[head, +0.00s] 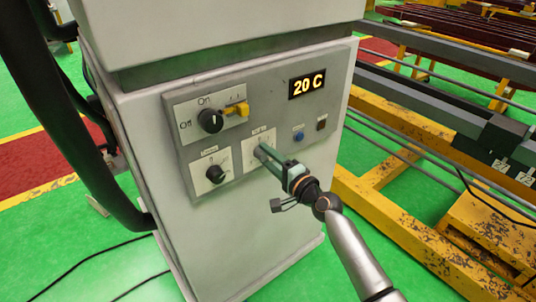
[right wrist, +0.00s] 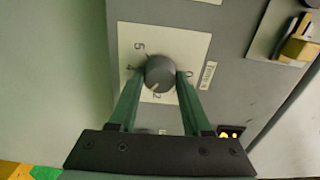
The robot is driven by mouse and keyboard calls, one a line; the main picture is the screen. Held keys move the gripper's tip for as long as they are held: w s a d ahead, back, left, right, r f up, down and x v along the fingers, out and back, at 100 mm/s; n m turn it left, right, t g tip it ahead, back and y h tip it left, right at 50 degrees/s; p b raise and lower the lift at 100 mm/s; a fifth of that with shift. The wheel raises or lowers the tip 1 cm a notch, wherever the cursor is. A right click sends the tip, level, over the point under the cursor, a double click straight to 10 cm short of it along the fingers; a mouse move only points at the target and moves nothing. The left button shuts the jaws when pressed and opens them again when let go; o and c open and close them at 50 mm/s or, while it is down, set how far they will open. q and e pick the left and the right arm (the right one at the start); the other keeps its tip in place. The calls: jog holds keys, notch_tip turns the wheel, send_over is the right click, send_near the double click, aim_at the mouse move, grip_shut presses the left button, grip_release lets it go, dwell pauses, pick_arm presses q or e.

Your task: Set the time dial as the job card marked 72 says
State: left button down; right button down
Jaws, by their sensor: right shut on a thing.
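My right gripper (head: 261,151) is shut on the grey knob of the right-hand dial on the control panel. In the right wrist view, the two green fingers (right wrist: 154,82) close on either side of that knob (right wrist: 161,72). Its white scale plate (right wrist: 180,42) shows 5, 4, 2 and 0; part of the scale is hidden by the fingers. A pale mark on the knob points down towards the 2. Small white tags (head: 501,166) lie at the right; I cannot read which is marked 72. My left gripper is not in view.
The panel also has a second black dial (head: 216,174), a black On/Off knob (head: 210,121), a yellow switch (head: 237,110), a blue button (head: 298,136) and a display (head: 307,84) reading 20 C. Yellow frames (head: 405,125) stand to the right; cables lie on the green floor.

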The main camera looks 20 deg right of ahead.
jog(key=m+p, duration=0.1)
jog(key=m, duration=0.4)
jog(key=shift+m+p, duration=1.25)
jog(key=shift+m, duration=1.45)
jog(key=shift+c, duration=1.7)
grip_release()
jog(key=shift+s, duration=0.1)
jog(key=v, duration=1.2)
jog(key=shift+s, duration=0.15)
